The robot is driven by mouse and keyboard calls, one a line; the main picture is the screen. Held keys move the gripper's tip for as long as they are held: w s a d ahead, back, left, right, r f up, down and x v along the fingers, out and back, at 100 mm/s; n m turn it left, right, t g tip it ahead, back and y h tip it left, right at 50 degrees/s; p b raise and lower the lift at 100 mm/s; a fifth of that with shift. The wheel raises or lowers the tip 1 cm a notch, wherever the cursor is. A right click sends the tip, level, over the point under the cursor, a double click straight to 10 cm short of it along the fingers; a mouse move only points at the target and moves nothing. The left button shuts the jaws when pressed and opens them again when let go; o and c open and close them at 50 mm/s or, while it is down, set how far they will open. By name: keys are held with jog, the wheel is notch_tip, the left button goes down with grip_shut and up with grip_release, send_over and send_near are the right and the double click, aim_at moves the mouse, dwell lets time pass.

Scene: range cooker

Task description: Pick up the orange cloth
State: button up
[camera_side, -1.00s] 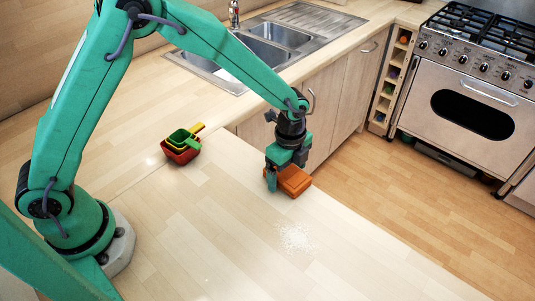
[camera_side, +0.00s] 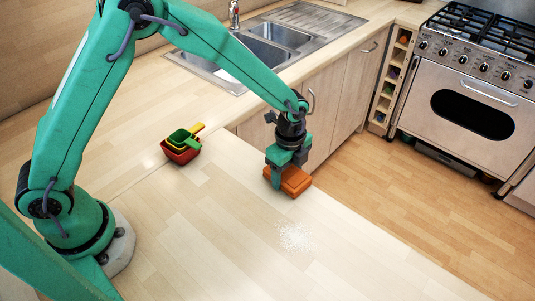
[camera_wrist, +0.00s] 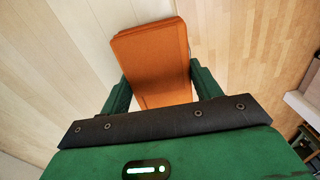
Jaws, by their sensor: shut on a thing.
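The orange cloth (camera_side: 293,182) is a folded, block-like bundle at the worktop's edge on the floor side. It also fills the upper middle of the wrist view (camera_wrist: 152,62). My gripper (camera_side: 281,180) points down over it, with its green fingers on either side of the cloth. In the wrist view my gripper (camera_wrist: 158,88) has one finger at the left and one at the right, shut on the cloth between them. The cloth looks to be at worktop level; I cannot tell whether it is clear of the surface.
Nested red, yellow and green measuring cups (camera_side: 182,145) stand left of my gripper. White grains (camera_side: 295,237) lie on the worktop (camera_side: 215,225) in front. A sink (camera_side: 262,50) is behind, and a range cooker (camera_side: 475,95) stands right across the floor. Most of the worktop is clear.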

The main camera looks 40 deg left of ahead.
aim_at(288, 173)
jog(key=shift+r, duration=0.1)
jog(key=shift+r, duration=0.45)
notch_tip(288, 173, up, 3)
jog(key=shift+r, duration=0.15)
jog(key=s+d+r, duration=0.6)
jog(key=s+d, duration=0.1)
jog(key=s, duration=0.2)
jog(key=shift+s+r, duration=0.2)
jog(key=shift+r, duration=0.1)
jog(key=o, duration=0.4)
jog(key=shift+c, duration=1.5)
jog(key=s+d+f, duration=0.3)
jog(key=s+d, duration=0.3)
jog(key=s, duration=0.1)
jog(key=shift+d, duration=0.2)
